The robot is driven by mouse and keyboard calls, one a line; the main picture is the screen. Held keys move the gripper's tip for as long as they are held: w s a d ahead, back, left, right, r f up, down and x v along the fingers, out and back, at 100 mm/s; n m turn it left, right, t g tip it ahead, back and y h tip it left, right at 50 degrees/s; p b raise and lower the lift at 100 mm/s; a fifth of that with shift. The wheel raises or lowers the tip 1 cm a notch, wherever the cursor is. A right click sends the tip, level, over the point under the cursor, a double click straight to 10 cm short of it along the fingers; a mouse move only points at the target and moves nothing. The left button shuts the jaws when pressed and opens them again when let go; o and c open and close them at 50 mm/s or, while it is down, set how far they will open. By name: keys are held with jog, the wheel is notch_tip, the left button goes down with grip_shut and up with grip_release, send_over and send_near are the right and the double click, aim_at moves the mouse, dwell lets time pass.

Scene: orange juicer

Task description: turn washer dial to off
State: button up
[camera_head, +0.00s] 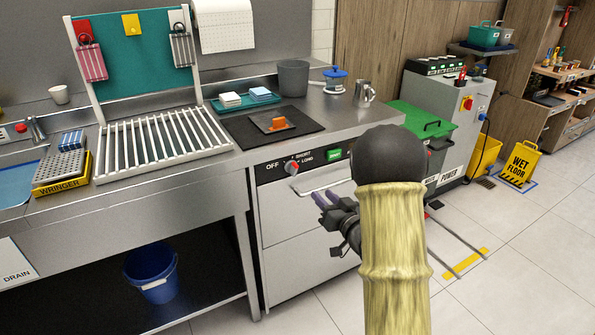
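The washer (295,238) is a steel-fronted unit under the counter, with a dark control strip along its top. Its dial (292,168) is a small round knob with red on it, beside the labels OFF, SHORT and LONG. Which label it points at is too small to tell. My arm hides the washer's right side.
A bar handle (325,187) crosses the washer front near my fingers. A green indicator (334,154) sits right of the labels. A blue bucket (152,275) stands low at left.

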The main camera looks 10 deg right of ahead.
aim_at(297, 169)
jog(key=x, duration=1.5)
jog(key=shift+w+a+f+b, duration=0.1)
jog(key=shift+w+b, duration=0.1)
jog(key=shift+b, duration=0.2)
grip_shut()
